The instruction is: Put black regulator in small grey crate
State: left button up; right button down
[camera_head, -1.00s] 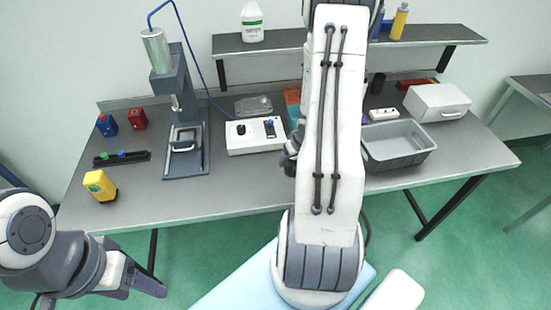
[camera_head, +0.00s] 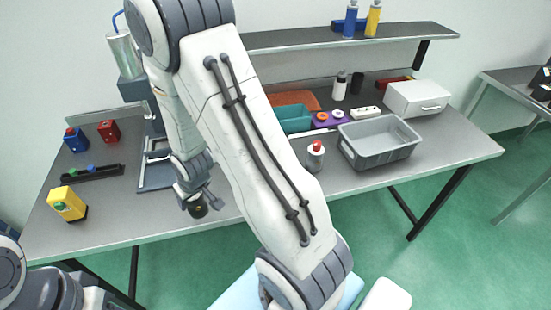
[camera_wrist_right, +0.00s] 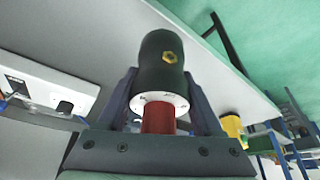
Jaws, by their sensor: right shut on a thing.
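The black regulator (camera_wrist_right: 162,62) is a dark cylinder with a white ring and a red end. My right gripper (camera_wrist_right: 160,112) is shut on it, with a finger on each side. In the head view my right gripper (camera_head: 192,193) holds the regulator (camera_head: 198,208) near the table's front edge, left of the middle. The small grey crate (camera_head: 388,158) stands on the right part of the table, well apart from the regulator. It looks empty. Only part of my left arm shows at the bottom left; its fingertips are out of view.
A teal bin (camera_head: 294,120), a red-capped bottle (camera_head: 315,157) and a white box (camera_head: 417,98) stand near the crate. A yellow item (camera_head: 67,204) and a black rack (camera_head: 92,173) are at the left. My right arm hides the table's middle. A shelf (camera_head: 400,36) runs behind.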

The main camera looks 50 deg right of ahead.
aim_at(374, 149)
jog(key=u, duration=1.65)
jog(key=k, duration=1.9)
jog(key=z, duration=1.7)
jog(key=i, duration=0.5)
jog(key=u, duration=0.05)
